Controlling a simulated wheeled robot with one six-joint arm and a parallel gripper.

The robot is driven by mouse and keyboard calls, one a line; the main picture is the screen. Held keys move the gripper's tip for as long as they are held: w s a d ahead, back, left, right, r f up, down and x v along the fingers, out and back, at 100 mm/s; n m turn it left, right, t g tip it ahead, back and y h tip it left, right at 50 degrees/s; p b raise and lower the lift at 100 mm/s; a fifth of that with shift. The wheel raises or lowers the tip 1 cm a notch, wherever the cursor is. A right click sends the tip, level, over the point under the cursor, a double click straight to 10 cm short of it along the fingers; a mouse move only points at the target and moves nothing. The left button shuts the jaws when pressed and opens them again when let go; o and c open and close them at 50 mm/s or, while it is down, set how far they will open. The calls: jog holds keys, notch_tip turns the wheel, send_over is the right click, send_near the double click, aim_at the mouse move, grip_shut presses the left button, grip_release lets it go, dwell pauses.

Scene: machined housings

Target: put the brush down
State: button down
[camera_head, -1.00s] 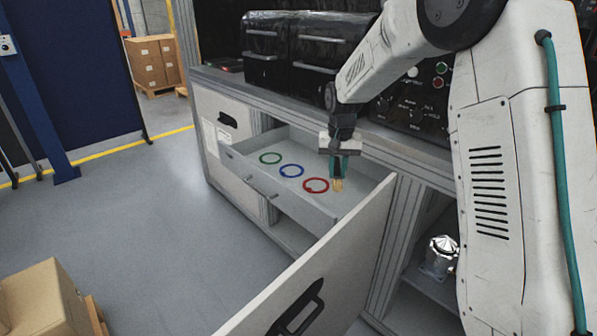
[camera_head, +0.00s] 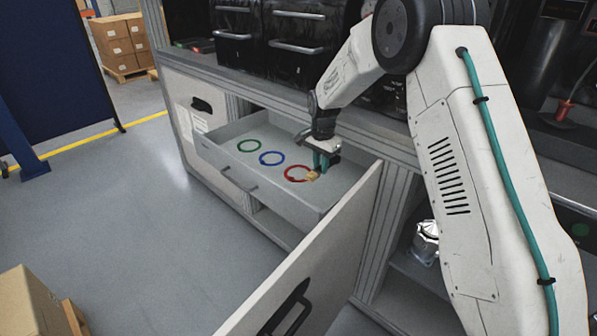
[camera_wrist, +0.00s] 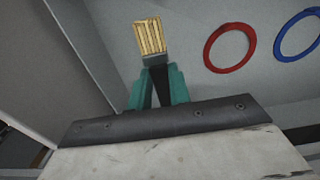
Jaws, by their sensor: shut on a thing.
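The brush has pale tan bristles and a dark grey ferrule. It shows in the wrist view (camera_wrist: 151,40), bristles pointing away from my gripper, and its bristles show in the head view (camera_head: 312,176). My gripper (camera_head: 322,160) is over the right part of the open drawer (camera_head: 240,185), with its teal fingers shut on the brush. The fingers also show in the wrist view (camera_wrist: 158,88). The bristles overlap the right edge of the red ring (camera_head: 296,174) in the head view. In the wrist view the red ring (camera_wrist: 230,48) lies beside the brush. I cannot tell whether the brush touches the drawer floor.
An open cabinet door (camera_head: 310,265) stands in front. Black drawer units (camera_head: 300,55) stand on the bench.

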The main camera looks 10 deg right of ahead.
aim_at(319, 196)
notch_tip(319, 196, down, 10)
jog(key=shift+d+r, duration=0.1)
jog(key=shift+r, duration=0.15)
jog(key=shift+f, duration=0.15)
jog(key=c, duration=1.3)
grip_release()
